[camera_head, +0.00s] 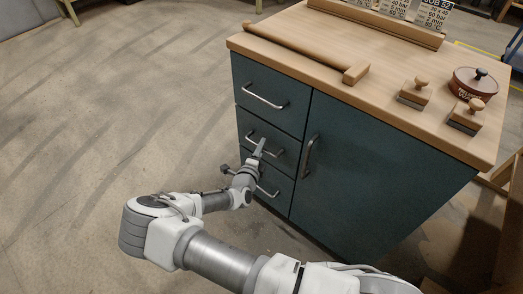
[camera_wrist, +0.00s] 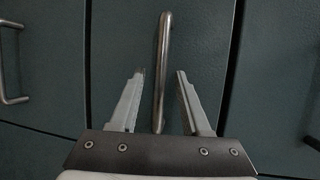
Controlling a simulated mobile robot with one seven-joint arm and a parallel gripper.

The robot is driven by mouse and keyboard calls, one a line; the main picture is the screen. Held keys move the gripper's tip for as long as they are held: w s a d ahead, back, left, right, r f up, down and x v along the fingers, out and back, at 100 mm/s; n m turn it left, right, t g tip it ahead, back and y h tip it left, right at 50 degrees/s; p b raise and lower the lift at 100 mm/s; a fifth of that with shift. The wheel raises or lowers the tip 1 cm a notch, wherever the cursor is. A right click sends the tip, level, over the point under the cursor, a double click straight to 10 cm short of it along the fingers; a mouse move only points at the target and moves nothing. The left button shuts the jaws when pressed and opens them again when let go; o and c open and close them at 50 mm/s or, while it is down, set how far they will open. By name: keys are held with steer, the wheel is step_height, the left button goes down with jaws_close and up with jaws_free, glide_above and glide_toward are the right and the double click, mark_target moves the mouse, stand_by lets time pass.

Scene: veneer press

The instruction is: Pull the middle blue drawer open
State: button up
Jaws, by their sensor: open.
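The middle blue drawer (camera_head: 290,144) is in the left column of the blue cabinet in the head view, and its front looks flush and closed. Its metal bar handle (camera_head: 276,151) is partly hidden by my gripper (camera_head: 261,147). In the wrist view the drawer front (camera_wrist: 205,45) fills the middle, and the handle (camera_wrist: 163,50) runs upright in the picture. My gripper (camera_wrist: 160,74) is open, with one finger on each side of the handle. A gap shows between the handle and each finger. I cannot tell how deep the handle sits between them.
The upper drawer (camera_head: 262,78) and lower drawer (camera_head: 283,200) look shut, each with a bar handle. A door (camera_head: 370,170) with an upright handle (camera_head: 308,155) is to the right. A wooden top (camera_head: 320,55) carries tools and a pot. The floor (camera_head: 120,110) to the left is clear.

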steer(key=shift+w+d, duration=0.1)
steer(key=shift+w, duration=0.2)
jaws_close()
stand_by(1.3)
